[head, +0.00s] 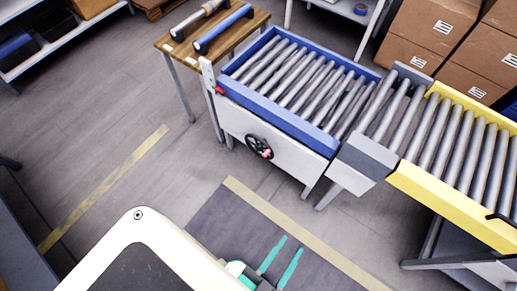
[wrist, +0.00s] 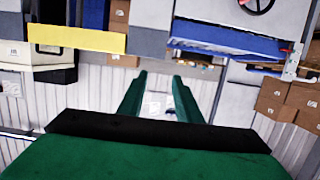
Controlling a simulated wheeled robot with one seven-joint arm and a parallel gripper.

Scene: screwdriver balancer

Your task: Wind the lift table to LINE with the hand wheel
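The lift table (head: 232,122) has a blue frame around grey rollers and a pale front panel. Its black hand wheel (head: 255,143) with a reddish knob (head: 266,153) sits on that panel. The wheel is partly cut off at the top edge of the wrist view (wrist: 257,3). A red pointer (head: 219,90) shows at the table's left corner beside an upright pale strip (head: 207,72); any LINE mark is too small to read. My gripper (head: 291,245) is open and empty, over the dark floor mat, well short of the wheel. Its two green fingers stand apart in the wrist view (wrist: 158,76).
A yellow-sided roller conveyor (head: 440,205) stands to the right, with a grey-ended roller section (head: 368,155) between. A wooden side table (head: 176,47) holding two rods stands at the left. Cardboard boxes (head: 430,35) are behind. The floor before the wheel is clear.

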